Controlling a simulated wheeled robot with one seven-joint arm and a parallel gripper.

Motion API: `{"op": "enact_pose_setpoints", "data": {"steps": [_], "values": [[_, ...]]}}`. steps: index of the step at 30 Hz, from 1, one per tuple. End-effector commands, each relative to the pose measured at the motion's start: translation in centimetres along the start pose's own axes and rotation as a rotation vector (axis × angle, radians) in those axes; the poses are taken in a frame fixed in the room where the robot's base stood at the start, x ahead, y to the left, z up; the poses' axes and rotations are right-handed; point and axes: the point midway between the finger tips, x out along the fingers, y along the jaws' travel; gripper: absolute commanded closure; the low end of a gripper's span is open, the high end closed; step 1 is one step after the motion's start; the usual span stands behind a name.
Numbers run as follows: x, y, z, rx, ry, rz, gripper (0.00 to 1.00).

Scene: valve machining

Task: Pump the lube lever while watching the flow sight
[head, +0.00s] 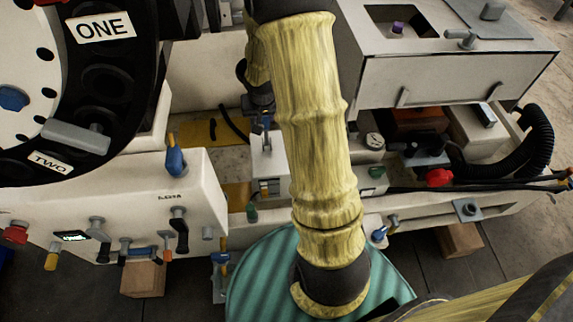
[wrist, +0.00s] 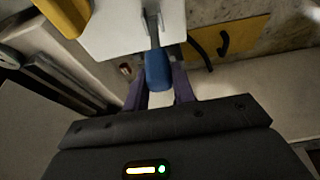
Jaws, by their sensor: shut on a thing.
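The lube lever has a blue handle (wrist: 157,71) on a grey arm that joins a white box (wrist: 125,30) in the wrist view. My gripper (wrist: 159,92) has its two purple fingers on either side of the blue handle and is shut on it. In the head view my gripper (head: 264,112) reaches down behind my yellow-sleeved arm, above the white box (head: 268,166). Only a little blue of the handle shows there. A small fitting (head: 264,188) on the box's front may be the flow sight; its content is too small to read.
A large black drum marked ONE and TWO (head: 104,85) stands at the left above a white panel (head: 170,197) with several levers. A white cabinet (head: 450,80) is at the right, near a black hose (head: 540,140) and a red knob (head: 439,178). My arm hides the middle.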

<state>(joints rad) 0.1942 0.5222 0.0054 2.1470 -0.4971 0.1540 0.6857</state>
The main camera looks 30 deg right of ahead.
Motion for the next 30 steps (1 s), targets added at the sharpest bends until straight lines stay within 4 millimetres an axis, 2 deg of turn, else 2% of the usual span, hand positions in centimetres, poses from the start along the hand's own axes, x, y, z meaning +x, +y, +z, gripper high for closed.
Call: {"op": "enact_pose_setpoints", "data": {"steps": [7,16,17,20,30], "values": [[-0.2,0.0,-0.9,0.002,0.015,-0.003,1.00],[0.9,0.0,-2.7,0.001,0.015,-0.003,1.00],[1.0,0.0,-2.6,0.001,0.015,-0.003,0.71],[1.0,0.0,-2.5,0.001,0.013,-0.003,0.51],[0.8,0.0,-2.3,0.000,0.008,-0.002,0.49]]}}
